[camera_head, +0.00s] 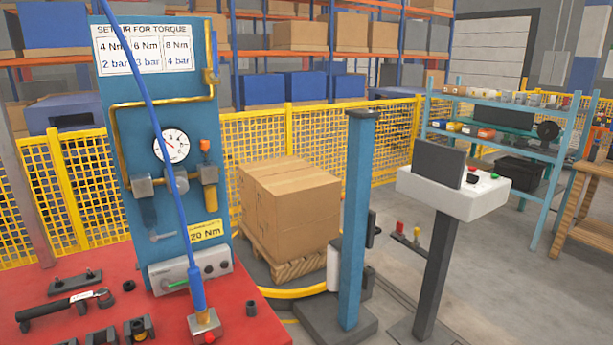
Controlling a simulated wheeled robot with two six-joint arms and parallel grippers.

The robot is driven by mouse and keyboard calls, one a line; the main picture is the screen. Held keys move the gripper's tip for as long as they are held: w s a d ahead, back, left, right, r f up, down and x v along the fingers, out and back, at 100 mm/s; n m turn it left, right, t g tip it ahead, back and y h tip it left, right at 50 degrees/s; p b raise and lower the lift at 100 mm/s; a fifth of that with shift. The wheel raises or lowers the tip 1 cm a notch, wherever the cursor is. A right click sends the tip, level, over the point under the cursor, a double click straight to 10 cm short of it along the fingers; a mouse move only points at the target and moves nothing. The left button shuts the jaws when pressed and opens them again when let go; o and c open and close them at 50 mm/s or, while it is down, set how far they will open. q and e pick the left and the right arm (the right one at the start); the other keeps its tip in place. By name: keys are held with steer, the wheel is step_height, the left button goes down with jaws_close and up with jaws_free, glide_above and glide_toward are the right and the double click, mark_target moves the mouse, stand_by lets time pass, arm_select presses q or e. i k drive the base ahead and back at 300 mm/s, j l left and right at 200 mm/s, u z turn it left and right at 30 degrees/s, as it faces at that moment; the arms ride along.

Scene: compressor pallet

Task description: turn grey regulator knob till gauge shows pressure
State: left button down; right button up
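The round white gauge (171,146) sits on the blue panel (222,120), left of centre in the head view. Its face is partly crossed by a blue hose, and its needle reading is too small to tell. The grey regulator knob (181,181) is just below the gauge, also partly hidden by the hose. A chart (143,48) at the panel top lists 4 Nm 2 bar, 6 Nm 3 bar and 8 Nm 4 bar. A yellow label (206,231) reads 20 Nm. Neither of my grippers is in view.
The blue hose (160,125) runs diagonally in front of the panel down to the red table (250,325). A black-handled tool (62,307) and several dark parts lie there. A blue post (357,220) and cartons on a pallet (290,205) stand right of the panel.

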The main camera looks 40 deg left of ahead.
mark_target(183, 185)
steer(key=u, duration=1.9)
steer(key=z, duration=0.2)
